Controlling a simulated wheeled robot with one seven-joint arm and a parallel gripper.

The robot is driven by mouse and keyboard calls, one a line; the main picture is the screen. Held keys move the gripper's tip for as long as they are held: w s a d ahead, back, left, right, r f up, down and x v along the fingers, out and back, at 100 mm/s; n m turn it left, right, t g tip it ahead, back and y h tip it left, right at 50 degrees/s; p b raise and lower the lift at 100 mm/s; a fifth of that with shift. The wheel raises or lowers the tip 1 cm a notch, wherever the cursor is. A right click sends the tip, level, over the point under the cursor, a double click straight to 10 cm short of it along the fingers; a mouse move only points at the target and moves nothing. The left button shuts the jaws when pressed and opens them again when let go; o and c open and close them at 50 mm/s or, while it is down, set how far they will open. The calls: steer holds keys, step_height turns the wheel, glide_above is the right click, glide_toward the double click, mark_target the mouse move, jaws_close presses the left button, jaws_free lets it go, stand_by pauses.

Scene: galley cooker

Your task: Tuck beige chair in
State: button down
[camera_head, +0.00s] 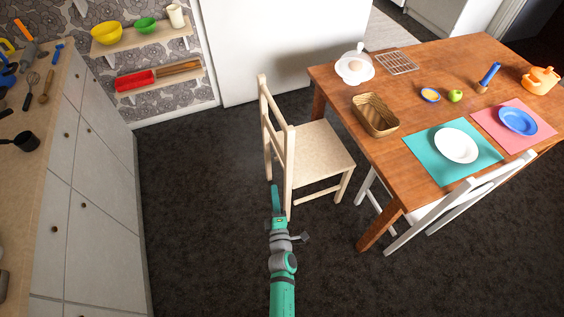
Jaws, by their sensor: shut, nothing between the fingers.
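The beige chair (318,150) stands upright on the dark carpet, left of the wooden table (333,87). Its backrest is on the left, away from the table, and the right side of its seat is close to the table's left edge. Whether the seat reaches under the tabletop is hard to tell. My gripper (275,190) is shut and empty, in front of the near backrest post. It overlaps the chair's back in the picture; I cannot tell whether it touches.
A white chair (437,213) stands at the table's near side. A grey-fronted counter (88,170) with utensils runs along the left. Open carpet (195,200) lies between counter and beige chair. A basket (375,114), plates and a cloche (354,66) stand on the table.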

steer(key=w+d+n, duration=0.1)
steer(key=w+d, duration=0.2)
steer(key=w, duration=1.1)
steer(key=shift+d, duration=0.25)
steer(key=shift+r, duration=0.1)
